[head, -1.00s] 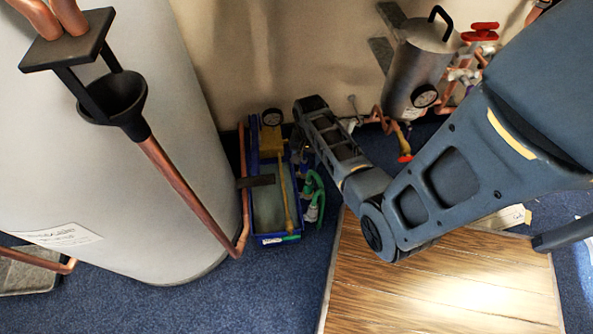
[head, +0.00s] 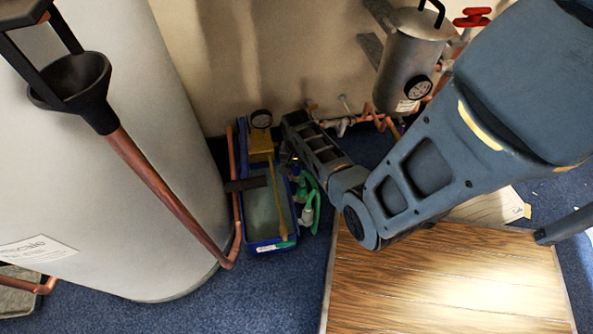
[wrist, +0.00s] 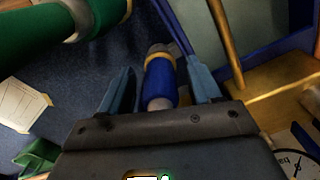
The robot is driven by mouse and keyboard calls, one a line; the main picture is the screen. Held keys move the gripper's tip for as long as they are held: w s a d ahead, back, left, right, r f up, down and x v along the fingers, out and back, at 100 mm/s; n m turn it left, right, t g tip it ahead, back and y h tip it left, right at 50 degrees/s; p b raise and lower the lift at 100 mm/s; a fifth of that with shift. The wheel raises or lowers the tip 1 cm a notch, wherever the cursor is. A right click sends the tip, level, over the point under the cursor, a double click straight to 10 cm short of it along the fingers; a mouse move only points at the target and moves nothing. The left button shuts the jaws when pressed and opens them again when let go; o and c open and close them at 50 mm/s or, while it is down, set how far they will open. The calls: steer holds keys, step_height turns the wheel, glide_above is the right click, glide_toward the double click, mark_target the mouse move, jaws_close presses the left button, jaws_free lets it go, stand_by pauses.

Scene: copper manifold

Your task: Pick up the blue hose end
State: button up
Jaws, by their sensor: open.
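The blue hose end (wrist: 160,82), a short blue cylinder with a gold-brown band and a grey tip, shows in the wrist view between the two blue fingers of my gripper (wrist: 163,88). The fingers are open, with a visible gap on each side of it.
The tub holds a yellow pump (head: 261,143) with a gauge. A green hose (head: 309,189) hangs at its right side and looms large in the wrist view (wrist: 45,38). A grey tank with a copper pipe (head: 165,190) stands left. A wooden panel (head: 440,285) lies at front right.

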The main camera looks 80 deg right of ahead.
steer(key=shift+r, duration=0.1)
steer(key=c, duration=1.1)
step_height(320, 180, up, 5)
steer(key=p, duration=0.3)
steer(key=s+d+r+p, duration=0.2)
steer(key=s+d+r, duration=0.4)
steer(key=d, duration=0.4)
steer(key=shift+r+p, duration=2.25)
steer(key=shift+p, duration=0.25)
